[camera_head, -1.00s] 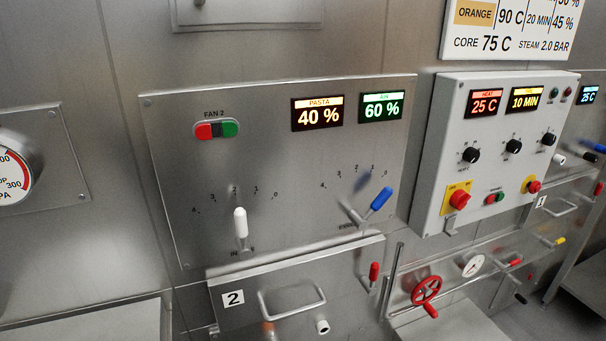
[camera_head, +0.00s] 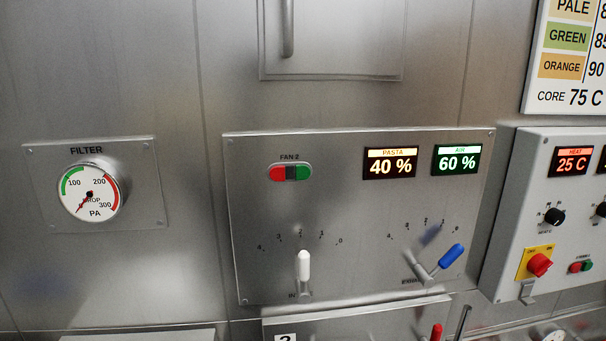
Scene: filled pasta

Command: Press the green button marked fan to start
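The green button (camera_head: 303,172) is the right half of a small oval switch under the label FAN 2 (camera_head: 289,157). A red button (camera_head: 277,173) is its left half, with a dark strip between them. The switch sits at the upper left of a steel control panel (camera_head: 350,215). Neither of my grippers shows in the head view, and nothing covers the switch.
The panel also carries a PASTA 40 % display (camera_head: 390,163), an AIR 60 % display (camera_head: 457,159), a white lever (camera_head: 303,266) and a blue lever (camera_head: 451,256). A FILTER gauge (camera_head: 90,191) is at left. A grey control box (camera_head: 510,215) juts out at right.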

